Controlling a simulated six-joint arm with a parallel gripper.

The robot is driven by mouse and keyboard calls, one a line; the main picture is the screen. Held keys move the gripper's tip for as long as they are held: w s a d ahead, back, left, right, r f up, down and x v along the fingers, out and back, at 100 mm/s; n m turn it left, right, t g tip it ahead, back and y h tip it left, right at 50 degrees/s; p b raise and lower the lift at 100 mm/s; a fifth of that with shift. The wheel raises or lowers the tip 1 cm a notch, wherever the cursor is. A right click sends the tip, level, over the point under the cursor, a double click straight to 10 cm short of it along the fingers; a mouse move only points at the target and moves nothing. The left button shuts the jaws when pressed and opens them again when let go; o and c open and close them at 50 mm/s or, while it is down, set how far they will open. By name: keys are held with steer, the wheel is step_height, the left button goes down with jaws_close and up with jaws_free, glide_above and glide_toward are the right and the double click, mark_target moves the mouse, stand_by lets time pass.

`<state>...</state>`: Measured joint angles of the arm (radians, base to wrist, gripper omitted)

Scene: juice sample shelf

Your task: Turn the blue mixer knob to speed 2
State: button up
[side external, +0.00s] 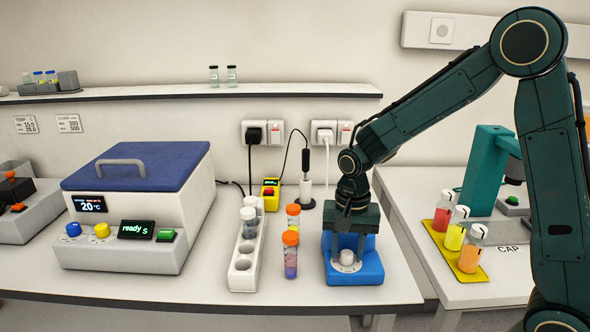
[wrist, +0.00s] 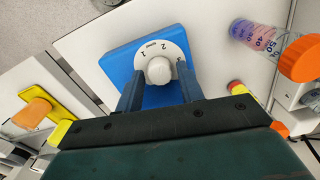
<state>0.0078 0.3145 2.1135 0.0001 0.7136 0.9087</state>
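The blue mixer (side external: 368,271) stands on the table below my gripper (side external: 348,243). Its round white knob (side external: 347,257) sits on a white dial; in the wrist view the knob (wrist: 158,70) is a plain white cap. The dial (wrist: 146,52) carries the numbers 1, 2 and 3. I cannot make out where the knob points. My gripper (wrist: 159,76) is open and aimed down at the mixer. Its two fingers stand left and right of the knob, with a gap visible on each side. No contact with the knob shows.
Orange-capped tubes (side external: 290,255) and a white tube rack (side external: 243,270) stand close to the mixer's left. A blue-lidded machine (side external: 135,205) is farther left. Juice bottles on a yellow tray (side external: 438,238) stand on the right-hand table, across a gap.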

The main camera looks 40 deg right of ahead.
mark_target(347, 253)
step_height(347, 253, up, 13)
steer(key=shift+r, duration=0.15)
stand_by(0.4)
steer(key=shift+s, duration=0.1)
steer(key=s+r+n+t, duration=0.3)
steer(key=s+n, duration=0.7)
steer(key=s, duration=0.8)
steer(key=t, duration=0.2)
steer(key=shift+s+a+n+t, duration=0.15)
steer(key=shift+s+n+t, duration=0.15)
steer(key=shift+s, duration=0.05)
